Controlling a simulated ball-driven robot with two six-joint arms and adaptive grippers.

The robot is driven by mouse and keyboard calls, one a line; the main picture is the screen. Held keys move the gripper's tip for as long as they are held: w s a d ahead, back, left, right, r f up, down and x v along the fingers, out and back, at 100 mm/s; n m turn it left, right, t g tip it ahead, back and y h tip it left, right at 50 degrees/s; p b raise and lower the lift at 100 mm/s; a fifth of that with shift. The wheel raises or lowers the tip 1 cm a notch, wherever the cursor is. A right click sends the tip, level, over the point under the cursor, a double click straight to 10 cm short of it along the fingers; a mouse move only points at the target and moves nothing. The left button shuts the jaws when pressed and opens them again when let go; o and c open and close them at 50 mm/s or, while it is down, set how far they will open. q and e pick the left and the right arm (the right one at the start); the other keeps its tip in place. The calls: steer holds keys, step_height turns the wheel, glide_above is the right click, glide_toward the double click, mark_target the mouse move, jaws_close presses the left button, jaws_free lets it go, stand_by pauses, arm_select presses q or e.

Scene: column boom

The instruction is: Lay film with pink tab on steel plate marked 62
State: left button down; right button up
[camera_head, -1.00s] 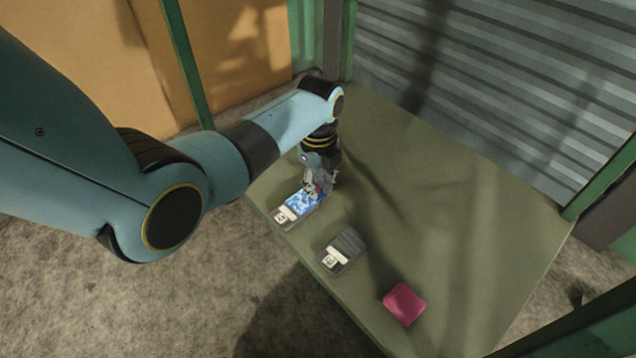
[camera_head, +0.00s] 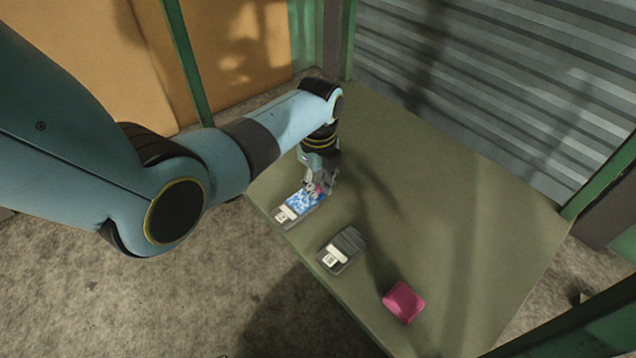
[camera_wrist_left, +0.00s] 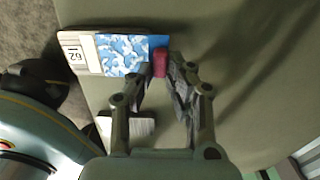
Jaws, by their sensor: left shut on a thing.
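The film (camera_head: 304,202) has a blue-and-white pattern and a pink tab (camera_wrist_left: 159,62) at one end. My left gripper (camera_head: 317,189) is shut on the pink tab; its fingers also show in the left wrist view (camera_wrist_left: 163,78). The steel plate marked 62 (camera_wrist_left: 74,52) has a white label at its left end in the wrist view and lies on the table. The film lies over the plate's area beside the label and covers most of it; I cannot tell whether it touches everywhere. My right gripper is not in view.
A second dark plate with a white label (camera_head: 345,245) lies nearer on the green table (camera_head: 450,210). A pink block (camera_head: 404,302) sits further right. The table's middle and far side are clear. A corrugated metal wall (camera_head: 500,90) stands behind.

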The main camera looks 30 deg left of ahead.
arm_select(q)
steer(key=c, duration=0.7)
jaws_free()
